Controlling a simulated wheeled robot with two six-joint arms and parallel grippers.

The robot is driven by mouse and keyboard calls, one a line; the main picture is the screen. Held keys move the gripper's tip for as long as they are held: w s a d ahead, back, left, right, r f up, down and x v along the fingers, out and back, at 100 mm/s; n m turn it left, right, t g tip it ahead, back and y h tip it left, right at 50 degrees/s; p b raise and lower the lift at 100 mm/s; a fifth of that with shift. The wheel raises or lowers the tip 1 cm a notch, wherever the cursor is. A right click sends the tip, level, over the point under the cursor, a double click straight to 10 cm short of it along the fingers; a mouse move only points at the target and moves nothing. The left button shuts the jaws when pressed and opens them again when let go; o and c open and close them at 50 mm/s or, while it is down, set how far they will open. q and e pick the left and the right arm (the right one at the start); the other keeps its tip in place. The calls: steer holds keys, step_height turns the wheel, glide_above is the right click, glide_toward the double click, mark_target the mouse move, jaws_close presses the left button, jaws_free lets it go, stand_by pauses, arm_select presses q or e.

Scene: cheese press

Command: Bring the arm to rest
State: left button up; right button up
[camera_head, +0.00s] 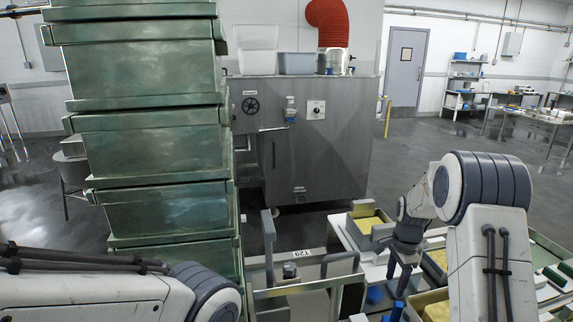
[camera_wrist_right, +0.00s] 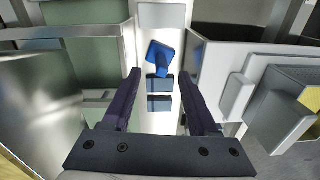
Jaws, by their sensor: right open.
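My right arm reaches in from the right in the head view. Its gripper (camera_head: 402,278) points down over the work surface with yellow-filled boxes. In the right wrist view the two dark fingers of the right gripper (camera_wrist_right: 160,84) stand wide apart with nothing between them. Beyond the fingertips lies a blue piece (camera_wrist_right: 165,58) on a pale surface, apart from the fingers. My left arm crosses the lower left of the head view; its gripper is out of view.
A tall stack of green metal bins (camera_head: 155,155) stands at left. A steel cabinet (camera_head: 310,140) with a dial is behind. A box with yellow contents (camera_head: 388,229) stands near the right gripper. A metal frame with handles (camera_head: 310,283) is at front centre. Open floor lies behind.

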steer(key=s+a+r+n, duration=0.4)
steer(key=s+a+n, duration=0.4)
steer(key=s+a, duration=0.1)
steer(key=s+a+r+n+p, duration=0.1)
steer(key=s+a+r+n, duration=0.4)
steer(key=s+a+n, duration=0.3)
steer(key=s+a+r+n+y+p, duration=0.1)
steer(key=s+a+r+n, duration=0.3)
steer(key=s+a+n, duration=0.4)
steer(key=s+a, duration=0.2)
steer(key=s, duration=0.5)
steer(key=shift+a+r+n, duration=0.3)
steer(key=shift+a, duration=0.1)
